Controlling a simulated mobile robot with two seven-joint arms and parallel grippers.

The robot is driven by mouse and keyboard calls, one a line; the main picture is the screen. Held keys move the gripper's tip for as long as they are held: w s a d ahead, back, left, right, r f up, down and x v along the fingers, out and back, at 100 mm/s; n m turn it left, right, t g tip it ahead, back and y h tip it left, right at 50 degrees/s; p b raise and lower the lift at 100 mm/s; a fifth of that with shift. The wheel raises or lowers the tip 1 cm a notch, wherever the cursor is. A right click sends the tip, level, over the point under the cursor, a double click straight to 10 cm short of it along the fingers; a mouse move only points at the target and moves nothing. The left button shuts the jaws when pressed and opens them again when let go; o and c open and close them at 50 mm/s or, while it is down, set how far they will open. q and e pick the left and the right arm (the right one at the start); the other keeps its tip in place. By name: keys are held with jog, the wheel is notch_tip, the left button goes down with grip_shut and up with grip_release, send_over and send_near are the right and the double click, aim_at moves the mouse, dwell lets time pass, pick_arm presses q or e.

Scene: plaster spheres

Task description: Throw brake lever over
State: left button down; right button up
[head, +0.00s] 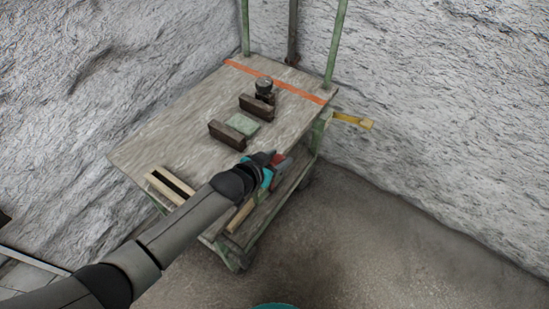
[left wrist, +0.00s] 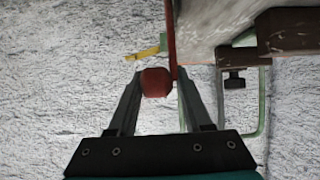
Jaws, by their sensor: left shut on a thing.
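The brake lever's red knob (left wrist: 156,82) sits between the two fingers of my left gripper (left wrist: 157,88) in the left wrist view, and the gripper is shut on it. A red bar (left wrist: 171,40) runs up beside the knob. In the head view my left gripper (head: 273,165) is at the right side of the cart (head: 165,130), next to a small red part (head: 278,158). My arm and gripper hide most of the lever there. My right gripper is not in view.
A yellow bar (head: 353,121) sticks out at right. Rough walls stand behind; floor is clear at right.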

pick_arm(q)
jog(key=shift+w+d+g+p, duration=0.35)
jog(key=shift+d+g, duration=0.15)
jog(key=shift+d, duration=0.3)
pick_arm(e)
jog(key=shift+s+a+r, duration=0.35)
pick_arm(q)
jog(key=shift+d, duration=0.1)
jog(key=shift+c, duration=2.2)
grip_release()
jog(key=shift+y, duration=0.3)
jog(key=shift+w, duration=0.1)
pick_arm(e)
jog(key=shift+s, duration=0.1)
pick_arm(q)
jog(key=shift+a, duration=0.2)
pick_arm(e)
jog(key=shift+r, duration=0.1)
